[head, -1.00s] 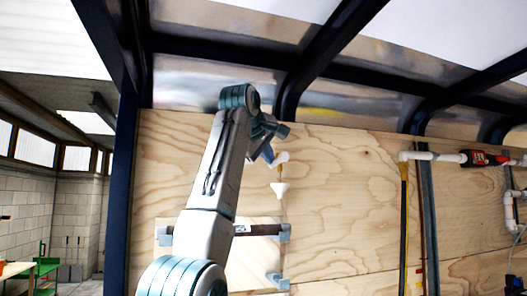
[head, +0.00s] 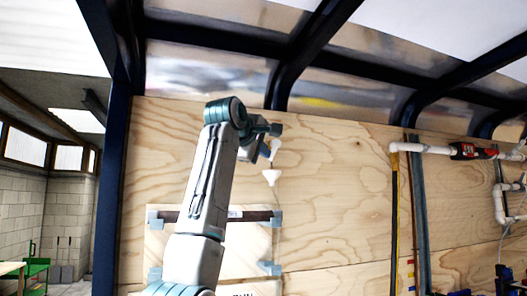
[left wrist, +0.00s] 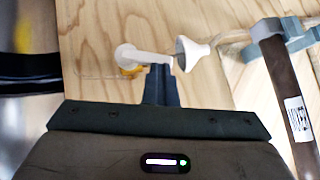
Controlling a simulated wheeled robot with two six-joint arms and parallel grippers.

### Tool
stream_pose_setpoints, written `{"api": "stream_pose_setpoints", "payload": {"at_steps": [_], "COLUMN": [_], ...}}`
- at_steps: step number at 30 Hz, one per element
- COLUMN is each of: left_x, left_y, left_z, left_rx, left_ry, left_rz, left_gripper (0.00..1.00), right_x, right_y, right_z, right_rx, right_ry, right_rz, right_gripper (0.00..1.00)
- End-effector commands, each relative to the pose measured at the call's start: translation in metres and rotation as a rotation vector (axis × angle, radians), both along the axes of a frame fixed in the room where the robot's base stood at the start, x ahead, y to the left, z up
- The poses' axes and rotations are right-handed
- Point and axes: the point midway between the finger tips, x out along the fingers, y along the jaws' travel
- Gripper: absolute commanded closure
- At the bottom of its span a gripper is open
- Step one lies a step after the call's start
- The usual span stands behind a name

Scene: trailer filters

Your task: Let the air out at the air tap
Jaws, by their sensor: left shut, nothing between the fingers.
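The air tap, a small white fitting, is on the plywood wall in the head view (head: 275,146), with a white funnel (head: 271,177) just below it. In the left wrist view the tap (left wrist: 126,55) shows as a round white end with a short white arm and a bit of orange-yellow under it. The funnel (left wrist: 192,53) is to its right. My left gripper (head: 265,150) is shut and empty. In the left wrist view its fingertips (left wrist: 160,70) are at the white arm between the round end and the funnel; I cannot tell if they touch. My right gripper is not in view.
A dark bar in grey-blue brackets (head: 276,218) holds a panel below the tap. White pipe with a red-handled valve (head: 470,151) runs along the wall at right. Dark frame ribs (head: 293,70) arch overhead. The plywood between tap and pipe is bare.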

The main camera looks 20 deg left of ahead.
Motion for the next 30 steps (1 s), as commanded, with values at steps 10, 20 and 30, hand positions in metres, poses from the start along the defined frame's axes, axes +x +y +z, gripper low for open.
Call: {"api": "stream_pose_setpoints", "payload": {"at_steps": [10,20,30], "left_x": [0.0019,0.0021,0.0021], "left_y": [0.0002,-0.0001,-0.0002], "left_z": [-0.0038,-0.0041,-0.0042], "left_rx": [0.001,0.001,0.001], "left_ry": [0.005,0.005,0.005], "left_rz": [0.002,0.002,0.002], "left_gripper": [1.0,1.0,1.0], "right_x": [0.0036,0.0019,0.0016], "right_y": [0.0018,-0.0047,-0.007], "right_z": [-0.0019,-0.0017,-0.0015], "right_rx": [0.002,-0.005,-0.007], "right_ry": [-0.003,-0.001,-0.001], "right_rz": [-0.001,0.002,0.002], "right_gripper": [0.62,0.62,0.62]}}
